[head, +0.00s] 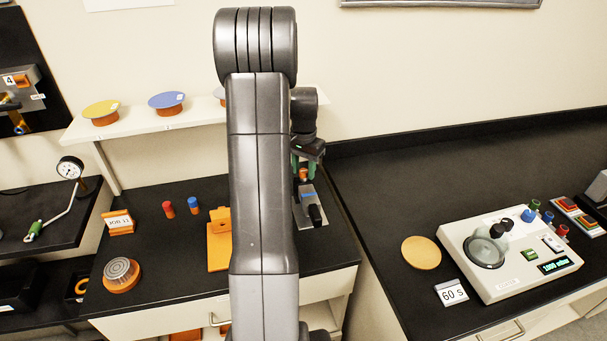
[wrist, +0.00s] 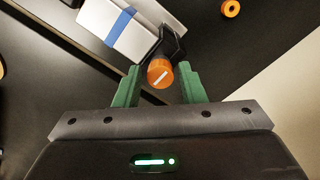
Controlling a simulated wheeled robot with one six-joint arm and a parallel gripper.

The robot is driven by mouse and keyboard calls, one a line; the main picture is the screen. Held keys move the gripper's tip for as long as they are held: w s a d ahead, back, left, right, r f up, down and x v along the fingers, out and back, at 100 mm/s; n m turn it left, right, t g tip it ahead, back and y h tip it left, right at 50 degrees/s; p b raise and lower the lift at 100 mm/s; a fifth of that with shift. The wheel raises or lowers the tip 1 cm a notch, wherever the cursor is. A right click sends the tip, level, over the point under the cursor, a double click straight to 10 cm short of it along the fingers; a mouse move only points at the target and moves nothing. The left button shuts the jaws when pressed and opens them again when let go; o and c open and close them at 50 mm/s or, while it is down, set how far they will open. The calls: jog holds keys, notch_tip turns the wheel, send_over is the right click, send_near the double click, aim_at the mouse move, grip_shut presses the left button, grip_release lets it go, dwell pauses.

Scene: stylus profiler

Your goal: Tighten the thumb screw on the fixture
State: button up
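The thumb screw has an orange knob with a white line mark (wrist: 159,74); in the wrist view it sits at the end of a black clamp (wrist: 176,46). The fixture (wrist: 118,28) is a light block with a blue strip on a grey plate; in the head view it (head: 309,208) stands at the back right of the middle bench, partly hidden by my arm. My gripper (wrist: 158,84) has its green fingers open on both sides of the knob, with a gap visible on each side. In the head view my gripper (head: 303,168) is above the fixture, and the orange knob shows between its fingers.
An orange block stand (head: 219,240) is left of my arm. A white instrument (head: 510,254) sits on the right bench. An orange ring (wrist: 231,8) lies beyond the fixture.

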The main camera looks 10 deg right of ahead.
jog(key=n, duration=0.4)
jog(key=shift+n, duration=0.3)
jog(key=n, duration=0.4)
jog(key=shift+n, duration=0.3)
jog(key=shift+w, duration=0.1)
grip_shut()
